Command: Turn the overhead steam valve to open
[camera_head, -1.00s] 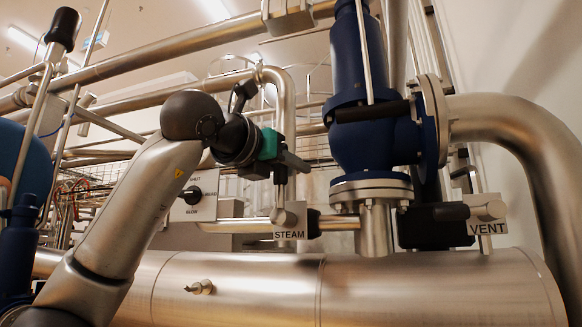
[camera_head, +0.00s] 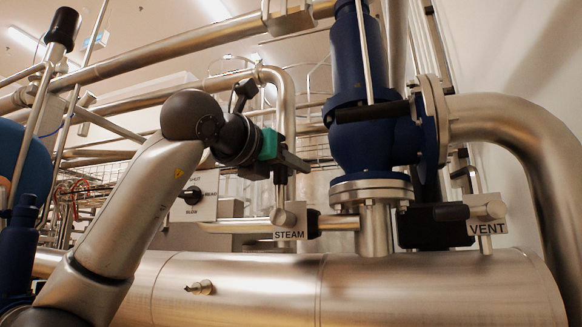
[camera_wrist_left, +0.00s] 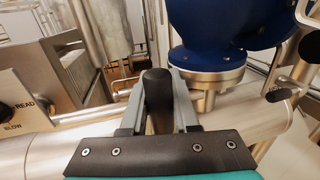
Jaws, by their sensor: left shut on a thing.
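The steam valve has a plate marked STEAM (camera_head: 289,234) and a silver hub on the pipe, with a lever (camera_head: 282,196) standing upright from it. My left gripper (camera_head: 291,162) is at the top of this lever, above the plate. In the left wrist view, the black end of the lever handle (camera_wrist_left: 157,88) sits between the two grey fingers, which are shut on it. The head view hides the handle's top behind the gripper. My right gripper is in neither view.
A blue safety valve (camera_head: 362,140) stands close right of my left gripper. A second valve with a VENT plate (camera_head: 486,228) is further right. A selector switch box (camera_head: 196,196) is to the left. A large steel vessel (camera_head: 330,290) lies below, and pipes run overhead.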

